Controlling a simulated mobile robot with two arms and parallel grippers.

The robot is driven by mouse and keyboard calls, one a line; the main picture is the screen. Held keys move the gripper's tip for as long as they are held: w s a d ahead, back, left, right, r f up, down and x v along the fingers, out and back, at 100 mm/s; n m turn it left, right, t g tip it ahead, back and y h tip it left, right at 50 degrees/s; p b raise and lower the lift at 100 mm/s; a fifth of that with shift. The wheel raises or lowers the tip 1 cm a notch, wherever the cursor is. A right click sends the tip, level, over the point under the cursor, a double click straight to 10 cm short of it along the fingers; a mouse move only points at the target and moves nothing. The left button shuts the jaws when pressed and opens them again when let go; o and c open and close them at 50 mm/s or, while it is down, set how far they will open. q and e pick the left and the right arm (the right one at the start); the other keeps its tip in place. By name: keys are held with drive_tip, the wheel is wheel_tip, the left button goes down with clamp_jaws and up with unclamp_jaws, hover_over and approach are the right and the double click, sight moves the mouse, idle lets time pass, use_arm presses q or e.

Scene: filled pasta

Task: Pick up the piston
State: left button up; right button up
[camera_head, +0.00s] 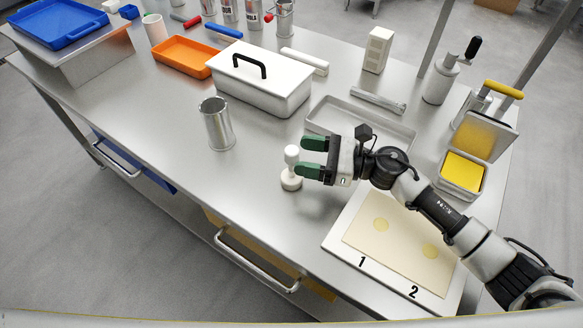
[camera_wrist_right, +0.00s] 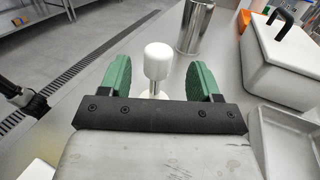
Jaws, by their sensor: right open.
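The piston (camera_head: 291,181) is a white piece with a rounded knob on a thin stem above a round base. It stands upright on the steel table, left of the numbered board. My right gripper (camera_head: 302,157) has green fingers and is open at the piston, with its tips near the stem and knob. In the right wrist view, the piston's knob (camera_wrist_right: 158,60) shows between the two spread green fingers (camera_wrist_right: 160,78), apart from both. The piston's base is mostly hidden there behind the gripper's body.
A metal cup (camera_head: 217,125) stands left of the piston. A white lidded box (camera_head: 262,88) and a shallow metal tray (camera_head: 405,133) lie behind. A board with a dough sheet (camera_head: 395,250) marked 1 and 2 lies front right.

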sight(287, 153)
drive_tip(key=p+x, duration=0.1)
drive_tip(key=x, duration=0.3)
drive_tip(key=shift+a+p, duration=0.25)
drive_tip(key=shift+p, duration=0.05)
drive_tip(key=shift+a+f, duration=0.1)
drive_tip(key=shift+a, duration=0.35)
drive_tip(key=c, duration=1)
drive_tip(key=shift+d, duration=0.1)
